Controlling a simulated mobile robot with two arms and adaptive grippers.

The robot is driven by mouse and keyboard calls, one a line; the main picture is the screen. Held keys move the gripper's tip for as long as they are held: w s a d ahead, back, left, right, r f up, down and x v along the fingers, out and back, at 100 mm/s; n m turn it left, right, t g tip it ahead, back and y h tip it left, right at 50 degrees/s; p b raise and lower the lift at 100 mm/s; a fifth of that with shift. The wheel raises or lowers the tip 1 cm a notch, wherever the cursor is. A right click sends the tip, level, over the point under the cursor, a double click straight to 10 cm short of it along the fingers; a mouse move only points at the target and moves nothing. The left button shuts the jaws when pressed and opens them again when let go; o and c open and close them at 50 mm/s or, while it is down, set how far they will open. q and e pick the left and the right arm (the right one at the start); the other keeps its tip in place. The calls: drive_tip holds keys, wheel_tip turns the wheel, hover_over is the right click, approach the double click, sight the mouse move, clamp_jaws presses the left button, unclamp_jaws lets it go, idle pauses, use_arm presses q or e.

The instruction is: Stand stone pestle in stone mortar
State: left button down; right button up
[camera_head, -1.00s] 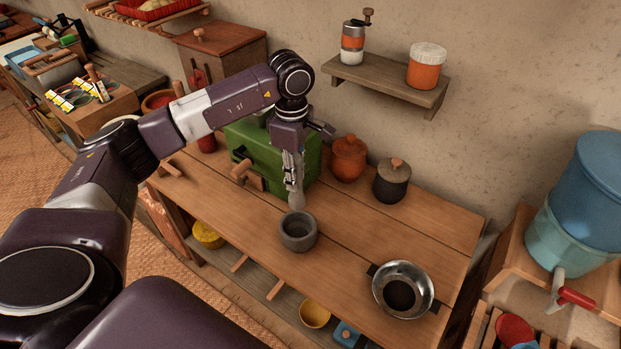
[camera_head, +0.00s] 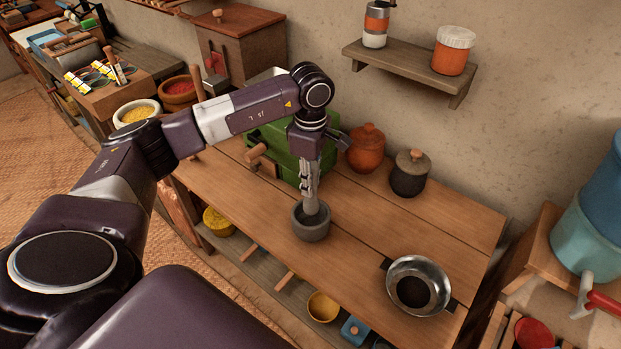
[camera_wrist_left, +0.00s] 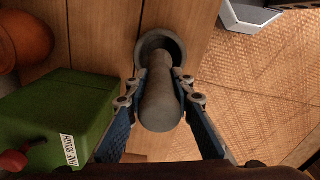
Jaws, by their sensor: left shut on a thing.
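The grey stone mortar (camera_head: 311,229) stands upright on the wooden table, and its rim shows in the left wrist view (camera_wrist_left: 175,44). My left gripper (camera_head: 309,188) is above the mortar, pointing down, shut on the grey stone pestle (camera_head: 311,205). The pestle is roughly upright, with its lower end inside the mortar's mouth. In the left wrist view the pestle (camera_wrist_left: 160,102) sits between the two fingers (camera_wrist_left: 161,78). Whether its tip touches the mortar's floor is hidden. My right gripper is not in view.
A green box (camera_head: 283,150) stands just behind my left gripper. An orange lidded jar (camera_head: 366,152) and a dark lidded jar (camera_head: 409,175) stand near the wall. A metal bowl (camera_head: 418,286) is at the right front. The table between mortar and bowl is clear.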

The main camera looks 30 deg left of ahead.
use_arm(q)
drive_tip(key=shift+f+b, duration=1.35)
drive_tip(key=shift+f, duration=0.5)
drive_tip(key=shift+f+b, duration=0.55)
drive_tip(key=shift+f, duration=0.2)
drive_tip(key=c, duration=1.7)
unclamp_jaws()
drive_tip(key=shift+o, duration=0.5)
